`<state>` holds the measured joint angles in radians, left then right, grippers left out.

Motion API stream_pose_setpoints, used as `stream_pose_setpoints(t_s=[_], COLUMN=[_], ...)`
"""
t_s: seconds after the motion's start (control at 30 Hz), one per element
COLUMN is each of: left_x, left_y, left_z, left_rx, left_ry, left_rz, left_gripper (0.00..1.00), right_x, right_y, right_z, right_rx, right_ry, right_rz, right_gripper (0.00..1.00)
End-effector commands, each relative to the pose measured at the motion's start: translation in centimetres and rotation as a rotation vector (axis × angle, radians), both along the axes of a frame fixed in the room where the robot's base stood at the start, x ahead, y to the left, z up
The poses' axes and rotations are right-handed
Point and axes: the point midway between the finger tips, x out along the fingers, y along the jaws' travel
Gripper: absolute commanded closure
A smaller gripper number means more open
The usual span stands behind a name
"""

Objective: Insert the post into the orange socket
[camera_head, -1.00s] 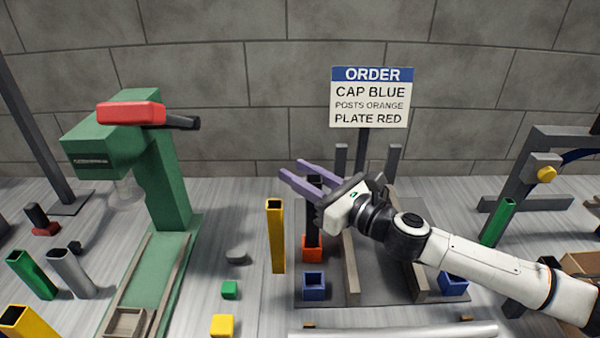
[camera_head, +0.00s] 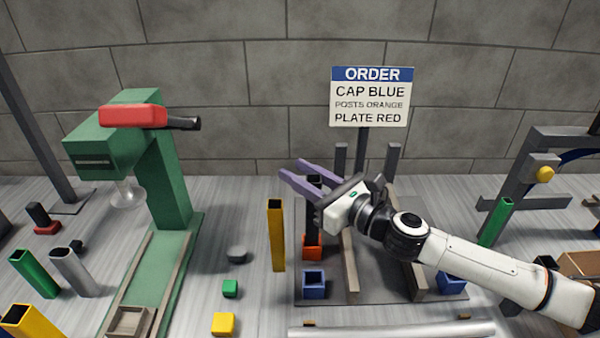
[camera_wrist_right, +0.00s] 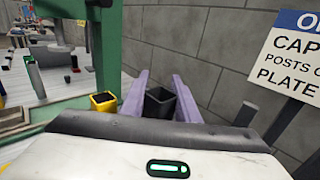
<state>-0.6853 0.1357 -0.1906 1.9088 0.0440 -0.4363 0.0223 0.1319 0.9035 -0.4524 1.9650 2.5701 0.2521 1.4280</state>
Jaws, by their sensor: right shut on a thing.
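The black post (camera_head: 313,220) stands roughly upright, with its lower end at the orange socket (camera_head: 313,254) on the grey base plate. In the head view its lower end meets the socket's opening; how deep it sits I cannot tell. My right gripper (camera_head: 292,171) has purple fingers shut on the post near its top. The wrist view shows the post's hollow square top (camera_wrist_right: 160,101) between the two fingers (camera_wrist_right: 159,85). My left gripper is in neither view.
A yellow post (camera_head: 276,236) stands just left of the socket. A blue socket (camera_head: 314,284) lies in front, another (camera_head: 452,281) to the right. The order sign (camera_head: 370,98) stands behind. A green press (camera_head: 165,165) is at left, with several loose posts.

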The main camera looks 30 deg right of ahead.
Motion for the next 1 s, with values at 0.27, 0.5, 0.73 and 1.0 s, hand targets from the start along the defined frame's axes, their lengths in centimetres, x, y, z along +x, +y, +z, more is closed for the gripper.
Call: stream_pose_setpoints(t_s=[0.27, 0.5, 0.73, 1.0], left_x=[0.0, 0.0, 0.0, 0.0], left_y=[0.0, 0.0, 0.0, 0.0], left_z=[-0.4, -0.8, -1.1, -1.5], left_rx=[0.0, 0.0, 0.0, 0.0], left_ry=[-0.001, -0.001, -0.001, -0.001], left_rz=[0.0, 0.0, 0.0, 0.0], left_gripper=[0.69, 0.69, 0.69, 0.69], right_x=[0.0, 0.0, 0.0, 0.0], right_y=[0.0, 0.0, 0.0, 0.0], right_z=[-0.6, -1.2, -1.8, -2.5], right_rx=[0.001, 0.0, 0.0, 0.001], right_ry=[0.0, 0.0, 0.0, 0.0], right_rz=[0.0, 0.0, -0.001, 0.0], right_gripper=[1.0, 1.0, 1.0, 1.0])
